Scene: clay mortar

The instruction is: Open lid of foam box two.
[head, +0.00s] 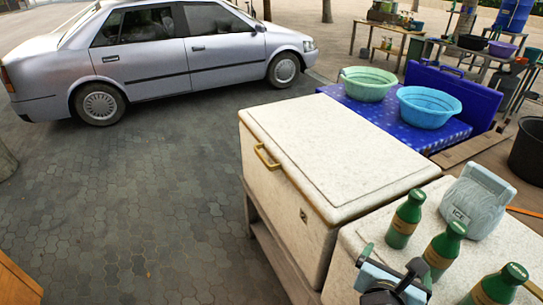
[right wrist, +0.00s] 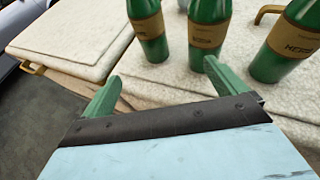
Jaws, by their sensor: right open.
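Two off-white foam boxes stand side by side; I cannot tell which is box two. The middle foam box (head: 330,150) has its lid shut, with a brass handle (head: 266,158) on its left side. The nearer foam box (head: 350,240) at lower right is partly cut off, its lid also seemingly shut, with green bottles (head: 404,220) and a pale ICE bag (head: 477,203) on top. My right gripper (head: 397,268) is open and empty by the nearer box's front. In the right wrist view its green fingers (right wrist: 160,85) point toward the boxes and bottles. My left gripper is out of view.
A blue table (head: 405,122) with a green basin (head: 368,83) and a blue basin (head: 428,106) stands behind the middle box. A silver car (head: 165,55) is parked at upper left. Paved ground (head: 150,200) left of the boxes is clear.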

